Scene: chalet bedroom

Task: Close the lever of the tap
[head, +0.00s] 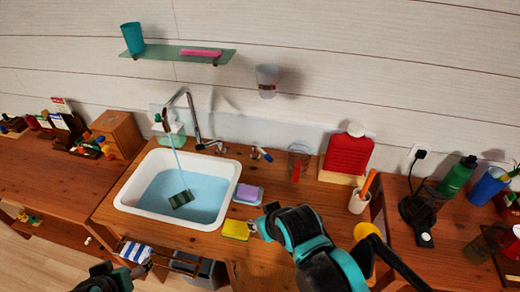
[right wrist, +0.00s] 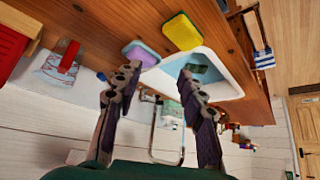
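The chrome tap (head: 192,115) stands behind the white sink, its tall spout arching over the basin. A thin stream of water falls from it into blue water. Chrome fittings (head: 211,146) sit at its base; which part is the lever is too small to tell. The tap's spout (right wrist: 154,140) also shows upside down in the right wrist view, beyond the fingers. My right gripper (right wrist: 158,74) is open and empty; in the head view it is near the yellow sponge, right of the sink and away from the tap. My left gripper (head: 145,266) is low at the front, by the striped towel, its fingers unclear.
The sink (head: 126,191) holds water and a dark green sponge (head: 181,199). The yellow sponge (head: 236,230) and purple soap (head: 248,193) lie to its right. A glass shelf (head: 170,52) hangs above.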

